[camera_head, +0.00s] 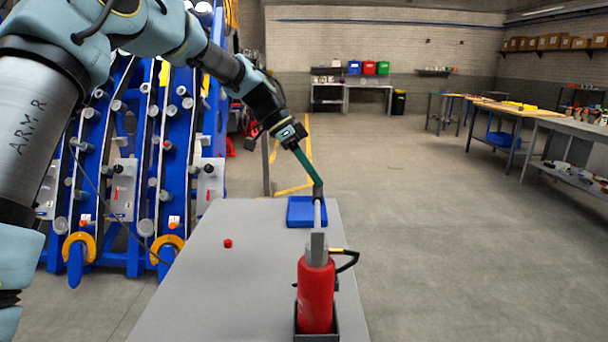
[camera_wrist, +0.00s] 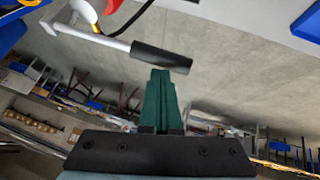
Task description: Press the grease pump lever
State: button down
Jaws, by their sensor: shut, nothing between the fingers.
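The red grease pump (camera_head: 316,295) stands upright in a dark holder at the near end of the grey table. Its silver lever (camera_head: 317,215) points away from me, with a dark grip (camera_head: 318,190) at its far end. In the wrist view the lever rod (camera_wrist: 90,37) and black grip (camera_wrist: 161,57) cross the upper part, with part of the red pump at the top edge. My gripper (camera_head: 315,180), with green fingers, is shut and empty, angled down at the grip's end. In the wrist view its fingertips (camera_wrist: 160,73) are just beside the grip; I cannot tell whether they touch.
The grey table (camera_head: 205,290) carries a blue tray (camera_head: 297,212) near the lever's end and a small red piece (camera_head: 228,243). A black hose (camera_head: 347,262) curves from the pump's right. The blue harvester chassis (camera_head: 135,170) stands on the left. Floor on the right is clear.

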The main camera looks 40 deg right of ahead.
jog(key=b+v, duration=0.2)
jog(key=v, duration=0.8)
jog(key=shift+b, duration=0.35)
jog(key=shift+s+r, duration=0.1)
dwell(0.6)
jog(key=w+a+f+n+t+y, duration=0.1)
jog(key=w+a+f+n+t, duration=0.2)
jog(key=a, duration=0.5)
jog(key=w+a+f+n+t, duration=0.1)
jog(key=w+a+f+n, duration=0.1)
jog(key=a+f+n, duration=0.55)
jog(key=w+a+f+n+t+y, duration=0.1)
jog(key=w+a+f+n, duration=0.15)
jog(key=a, duration=0.65)
jog(key=s+a+f+n+t, duration=0.1)
jog(key=s+a+f+n, duration=0.1)
jog(key=a, duration=0.6)
jog(key=s+a+f+n+t+y, duration=0.1)
jog(key=s+a+n, duration=0.3)
jog(key=a, duration=0.4)
jog(key=s+a+f+n, duration=0.3)
jog(key=a+f+n, duration=0.1)
jog(key=a, duration=0.3)
jog(key=shift+a+n+t+y, duration=0.3)
jog(key=shift+a+n+t, duration=0.1)
jog(key=shift+n, duration=0.1)
